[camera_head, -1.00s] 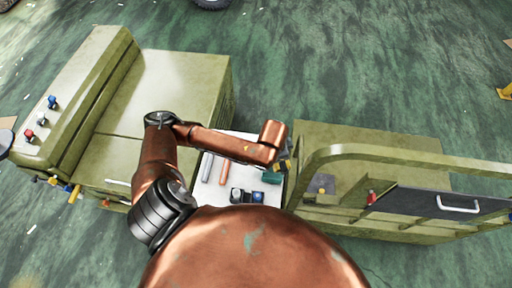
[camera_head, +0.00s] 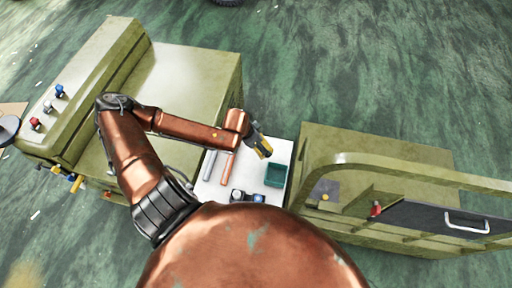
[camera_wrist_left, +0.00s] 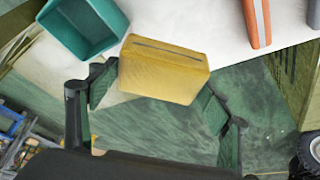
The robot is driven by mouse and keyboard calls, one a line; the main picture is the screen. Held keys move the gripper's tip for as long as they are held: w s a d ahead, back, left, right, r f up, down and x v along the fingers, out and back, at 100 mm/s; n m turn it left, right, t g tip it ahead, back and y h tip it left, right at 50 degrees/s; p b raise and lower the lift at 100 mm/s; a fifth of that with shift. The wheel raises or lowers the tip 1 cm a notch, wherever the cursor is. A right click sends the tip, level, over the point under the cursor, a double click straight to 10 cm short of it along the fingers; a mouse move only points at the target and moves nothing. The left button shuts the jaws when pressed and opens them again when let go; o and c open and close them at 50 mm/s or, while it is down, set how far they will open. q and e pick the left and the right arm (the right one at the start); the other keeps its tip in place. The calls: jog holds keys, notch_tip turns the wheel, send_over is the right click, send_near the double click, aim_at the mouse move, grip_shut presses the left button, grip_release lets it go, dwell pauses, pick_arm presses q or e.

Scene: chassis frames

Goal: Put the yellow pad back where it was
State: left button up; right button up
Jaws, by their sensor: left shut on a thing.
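The yellow pad (camera_wrist_left: 163,72) is a small block with a dark slot along its upper face. My left gripper (camera_wrist_left: 158,88) is shut on it, with one finger at each side, in the left wrist view. In the head view my left gripper (camera_head: 262,147) and the yellow pad (camera_head: 264,150) are small, over the far edge of the white tabletop (camera_head: 281,150), beyond the teal bin. How high the pad is above the top is hard to tell. My right gripper is not in view.
The open teal bin (camera_head: 275,175) stands on the white top and looks empty from the left wrist view (camera_wrist_left: 82,26). An orange bar (camera_head: 227,168) and a grey bar (camera_head: 209,164) lie to its left. Olive machines (camera_head: 200,80) (camera_head: 380,150) flank the top.

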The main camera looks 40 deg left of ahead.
pick_arm(q)
jog(key=a+f, duration=0.1)
jog(key=f, duration=0.1)
jog(key=a+f, duration=0.1)
jog(key=a, duration=0.1)
jog(key=shift+w+f+b, duration=0.2)
jog(key=shift+f+b, duration=0.15)
jog(key=shift+f, duration=0.05)
notch_tip(320, 180, down, 3)
jog(key=shift+a+f+b, duration=0.1)
jog(key=shift+f+b, duration=0.05)
jog(key=shift+b, duration=0.4)
jog(key=shift+c, duration=0.4)
jog(key=o, duration=1.1)
jog(key=shift+c, duration=0.2)
jog(key=shift+o, duration=0.2)
jog(key=shift+r, duration=0.2)
jog(key=p+v, duration=0.3)
jog(key=v, duration=0.9)
jog(key=shift+p, duration=0.3)
